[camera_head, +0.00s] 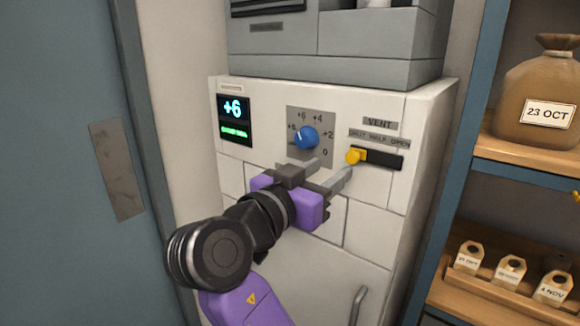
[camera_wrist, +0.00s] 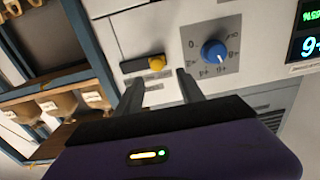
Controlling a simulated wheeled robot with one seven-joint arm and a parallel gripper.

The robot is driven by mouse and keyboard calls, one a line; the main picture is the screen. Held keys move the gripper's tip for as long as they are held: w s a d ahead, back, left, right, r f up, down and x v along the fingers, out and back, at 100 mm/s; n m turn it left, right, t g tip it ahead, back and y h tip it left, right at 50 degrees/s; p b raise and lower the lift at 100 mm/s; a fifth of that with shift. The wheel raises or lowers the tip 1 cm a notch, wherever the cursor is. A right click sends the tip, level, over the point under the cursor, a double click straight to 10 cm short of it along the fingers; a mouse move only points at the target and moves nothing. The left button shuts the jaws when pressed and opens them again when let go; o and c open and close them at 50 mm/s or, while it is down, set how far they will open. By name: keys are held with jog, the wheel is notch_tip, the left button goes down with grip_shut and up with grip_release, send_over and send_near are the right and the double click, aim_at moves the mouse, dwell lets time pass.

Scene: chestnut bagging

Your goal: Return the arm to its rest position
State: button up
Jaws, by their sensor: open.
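My gripper (camera_head: 328,170) is in front of the white cabinet panel, with its two grey fingers apart and nothing between them. In the wrist view my gripper (camera_wrist: 160,88) also shows open and empty, with the panel beyond the fingertips. The blue dial (camera_head: 306,137) is just above the left finger, and the yellow vent slider knob (camera_head: 354,156) is near the tip of the right finger. I cannot tell whether the finger touches it. In the wrist view, the blue dial (camera_wrist: 214,52) and yellow knob (camera_wrist: 156,63) both appear apart from the fingers.
A lit display (camera_head: 234,118) reads +6 on the panel. A grey-blue door (camera_head: 60,200) stands at left. A metal handle (camera_head: 358,303) is low on the cabinet.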

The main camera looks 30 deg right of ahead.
jog(key=w+a+r+n+t+y, duration=0.2)
jog(key=w+a+n+t+y, duration=0.1)
jog(key=w+a+n+t, duration=0.45)
jog(key=s+a+f+n+t+y, duration=0.35)
jog(key=f+y, duration=0.25)
jog(key=f, duration=0.2)
jog(key=s+a+f+n+t+y, duration=0.25)
jog(key=a+f+n+y, duration=0.2)
jog(key=f, duration=0.25)
jog(key=s+d+f+g+y, duration=0.1)
jog(key=s+f, duration=0.4)
jog(key=s, duration=0.7)
jog(key=s+d+f+m+g+y, duration=0.1)
jog(key=s+f, duration=0.5)
jog(key=s, duration=0.6)
jog(key=s+d+f+g+y, duration=0.1)
jog(key=s+f+g, duration=0.2)
jog(key=s, duration=0.9)
notch_tip(320, 180, down, 3)
jog(key=shift+d+r, duration=0.1)
jog(key=shift+d, duration=0.2)
